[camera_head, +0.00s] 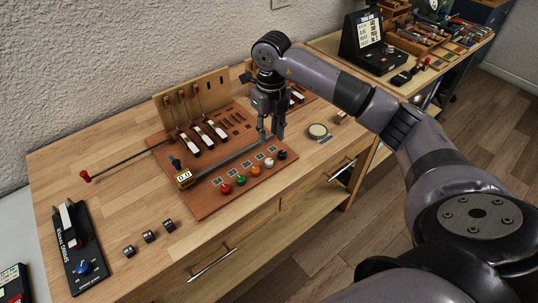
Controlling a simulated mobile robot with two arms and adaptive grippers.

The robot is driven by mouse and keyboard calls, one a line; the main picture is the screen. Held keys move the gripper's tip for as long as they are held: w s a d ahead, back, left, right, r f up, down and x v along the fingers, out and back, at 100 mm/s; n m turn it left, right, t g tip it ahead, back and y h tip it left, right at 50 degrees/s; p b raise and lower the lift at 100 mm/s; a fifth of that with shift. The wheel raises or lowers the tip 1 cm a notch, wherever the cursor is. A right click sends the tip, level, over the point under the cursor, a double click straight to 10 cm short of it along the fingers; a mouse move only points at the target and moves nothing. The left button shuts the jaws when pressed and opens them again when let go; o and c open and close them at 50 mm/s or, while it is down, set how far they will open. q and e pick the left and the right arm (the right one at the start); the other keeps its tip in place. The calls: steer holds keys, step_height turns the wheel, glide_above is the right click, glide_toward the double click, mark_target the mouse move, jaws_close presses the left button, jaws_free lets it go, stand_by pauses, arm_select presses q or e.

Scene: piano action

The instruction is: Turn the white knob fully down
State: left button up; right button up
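The white knob (269,163) stands in a slanted row of coloured knobs along the front of the reddish-brown board (211,205). It sits between the orange knob (256,170) and the black knob (282,155). My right gripper (271,138) points down over the board, behind and slightly right of the white knob. Its two fingers are apart with nothing visible between them, and it does not appear to touch the knob. The knob's pointer or setting is too small to read. My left gripper is not in view.
The green knob (240,180) and red knob (226,189) continue the row leftward. Upright piano-action parts (190,110) stand at the back. A round dish (317,131) lies right. Small dark blocks (149,236) sit front left.

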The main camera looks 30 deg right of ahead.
mark_target(269, 160)
step_height(269, 160, down, 10)
steer(key=shift+a+f+p, duration=0.1)
steer(key=shift+a+p, duration=0.05)
steer(key=shift+p, duration=0.65)
jaws_close()
